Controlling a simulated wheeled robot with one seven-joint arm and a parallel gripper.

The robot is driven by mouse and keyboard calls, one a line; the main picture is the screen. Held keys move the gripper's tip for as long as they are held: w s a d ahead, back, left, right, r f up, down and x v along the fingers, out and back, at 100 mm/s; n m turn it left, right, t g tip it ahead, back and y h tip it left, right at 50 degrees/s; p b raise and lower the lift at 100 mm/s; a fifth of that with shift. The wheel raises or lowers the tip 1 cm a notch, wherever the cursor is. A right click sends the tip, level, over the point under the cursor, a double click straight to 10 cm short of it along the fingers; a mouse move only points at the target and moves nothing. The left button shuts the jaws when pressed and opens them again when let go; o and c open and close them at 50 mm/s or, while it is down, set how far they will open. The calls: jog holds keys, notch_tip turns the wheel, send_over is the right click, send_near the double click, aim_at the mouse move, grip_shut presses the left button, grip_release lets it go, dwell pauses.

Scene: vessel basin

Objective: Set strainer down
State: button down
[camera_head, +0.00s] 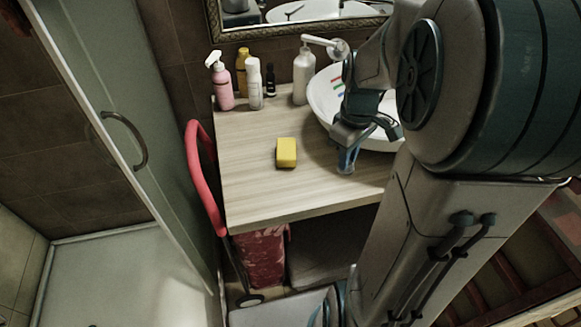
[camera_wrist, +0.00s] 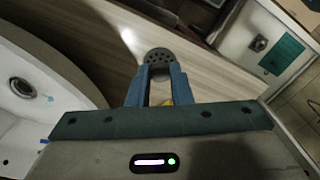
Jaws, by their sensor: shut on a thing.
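The strainer is a small round dark disc (camera_wrist: 159,60) with several holes, at the upper middle of the wrist view. My gripper (camera_wrist: 160,72) is shut on it, with the blue fingers on either side of its near edge. In the head view my gripper (camera_head: 347,163) is low over the wooden counter (camera_head: 250,195), in front of the white basin and right of the yellow sponge. I cannot make out the strainer there, nor tell whether it touches the counter.
The yellow sponge (camera_head: 286,153) lies on the counter. The white basin (camera_head: 322,101) stands behind my gripper; its drain (camera_wrist: 22,88) shows in the wrist view. A pink spray bottle (camera_head: 224,86) and several other bottles stand at the back. The counter's front left is clear.

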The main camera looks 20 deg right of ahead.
jog(key=shift+w+a, duration=0.1)
jog(key=shift+w, duration=0.1)
jog(key=w+a+f, duration=0.1)
jog(key=a+f, duration=0.1)
jog(key=a, duration=0.1)
jog(key=w+a+f+p, duration=0.1)
jog(key=w+a+f, duration=0.1)
jog(key=a, duration=0.1)
jog(key=w+a+f, duration=0.2)
jog(key=a, duration=0.1)
jog(key=shift+w+a+f, duration=0.1)
jog(key=shift+a+f, duration=0.2)
jog(key=shift+a, duration=0.1)
jog(key=shift+f+p, duration=0.35)
jog(key=shift+f, duration=1.7)
jog(key=shift+f, duration=0.2)
jog(key=c, duration=1.3)
grip_release()
jog(key=shift+r, duration=0.15)
